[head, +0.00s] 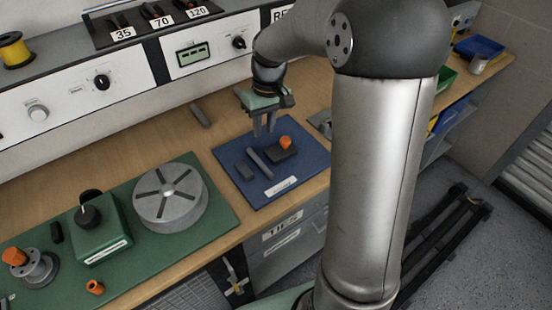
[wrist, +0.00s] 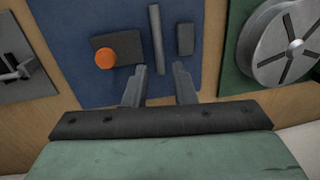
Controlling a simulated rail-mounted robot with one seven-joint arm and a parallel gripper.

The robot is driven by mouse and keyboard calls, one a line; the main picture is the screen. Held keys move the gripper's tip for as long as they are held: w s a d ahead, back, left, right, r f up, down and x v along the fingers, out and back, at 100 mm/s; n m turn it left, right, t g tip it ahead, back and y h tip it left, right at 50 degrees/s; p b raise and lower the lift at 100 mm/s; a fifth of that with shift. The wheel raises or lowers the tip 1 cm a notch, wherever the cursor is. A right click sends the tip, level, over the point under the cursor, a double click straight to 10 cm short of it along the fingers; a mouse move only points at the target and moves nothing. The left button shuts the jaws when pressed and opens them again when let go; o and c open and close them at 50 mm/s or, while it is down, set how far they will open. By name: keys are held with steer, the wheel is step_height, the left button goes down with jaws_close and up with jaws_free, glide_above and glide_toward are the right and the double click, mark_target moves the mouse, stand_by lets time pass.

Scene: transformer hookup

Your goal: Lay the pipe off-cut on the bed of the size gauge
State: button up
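A blue board (head: 303,152) on the bench carries a dark block with an orange knob (head: 285,143), a long grey bar (head: 260,162) and a short dark block (head: 244,172). This looks like the size gauge; I cannot tell whether the bar is part of it. The wrist view shows the bar (wrist: 157,40) between the knobbed block (wrist: 118,50) and the short block (wrist: 186,39). A dark grey rod (head: 200,115), possibly the pipe off-cut, lies on the wood behind the board. My gripper (head: 264,132) is open and empty above the board; its fingers (wrist: 160,75) show a gap.
Left of the blue board, a green board (head: 215,210) carries a grey spoked disc (head: 170,197) and a green box with a black knob (head: 100,228). A control panel (head: 110,75) runs along the back. Bare wood (head: 228,127) lies around the rod.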

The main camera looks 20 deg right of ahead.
steer(key=s+a+m+t+h, duration=0.1)
steer(key=s+m, duration=0.1)
steer(key=s, duration=2.1)
steer(key=shift+s+a+r+m, duration=0.3)
steer(key=shift+s+a+r, duration=0.05)
steer(key=shift+r, duration=0.1)
